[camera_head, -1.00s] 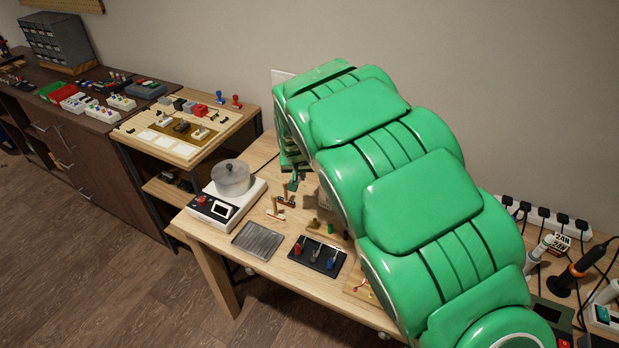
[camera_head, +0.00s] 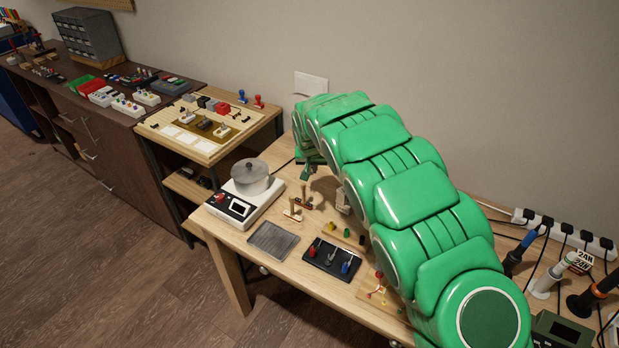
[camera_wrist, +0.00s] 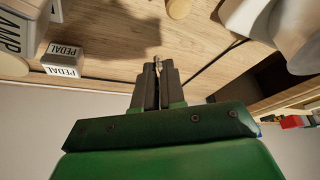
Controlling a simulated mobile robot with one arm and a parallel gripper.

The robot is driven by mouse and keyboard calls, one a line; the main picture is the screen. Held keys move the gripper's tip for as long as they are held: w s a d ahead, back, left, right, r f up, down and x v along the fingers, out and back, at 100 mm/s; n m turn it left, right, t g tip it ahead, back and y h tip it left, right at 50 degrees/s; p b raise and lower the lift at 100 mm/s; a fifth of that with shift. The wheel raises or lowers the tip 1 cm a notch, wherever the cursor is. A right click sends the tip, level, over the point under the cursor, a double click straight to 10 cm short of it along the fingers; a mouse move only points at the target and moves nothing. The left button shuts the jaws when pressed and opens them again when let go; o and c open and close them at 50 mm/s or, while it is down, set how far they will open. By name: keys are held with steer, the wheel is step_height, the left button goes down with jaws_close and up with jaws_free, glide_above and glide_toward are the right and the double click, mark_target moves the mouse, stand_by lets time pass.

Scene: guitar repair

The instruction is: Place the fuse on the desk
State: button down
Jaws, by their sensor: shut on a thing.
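My gripper (camera_wrist: 157,72) is shut on a small thin fuse (camera_wrist: 157,62), whose tip shows between the fingertips in the wrist view. The rest of the fuse is hidden by the fingers. The desk (camera_wrist: 125,30) is the light wooden surface facing the fingertips; I cannot tell how wide the gap is. In the head view the desk (camera_head: 312,287) runs along the wall, and my gripper (camera_head: 306,175) is over its back part, right of the pot. The fuse is too small to make out there.
A pot (camera_head: 251,179) stands on a white hotplate (camera_head: 238,208). A metal tray (camera_head: 272,240), a black tool holder (camera_head: 331,257) and small wooden stands (camera_head: 293,211) occupy the desk's front and middle. A box marked PEDAL (camera_wrist: 62,60) stands left in the wrist view.

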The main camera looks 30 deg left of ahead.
glide_toward(310, 182)
steer(key=shift+w+a+f, duration=0.3)
steer(key=shift+w+f, duration=0.35)
steer(key=shift+f, duration=0.1)
steer(key=shift+w+a+f, duration=0.35)
steer(key=shift+w+f, duration=0.1)
steer(key=shift+f, duration=1.6)
steer(key=c, duration=1.2)
jaws_free()
steer(key=shift+f, duration=0.1)
steer(key=shift+v, duration=6.1)
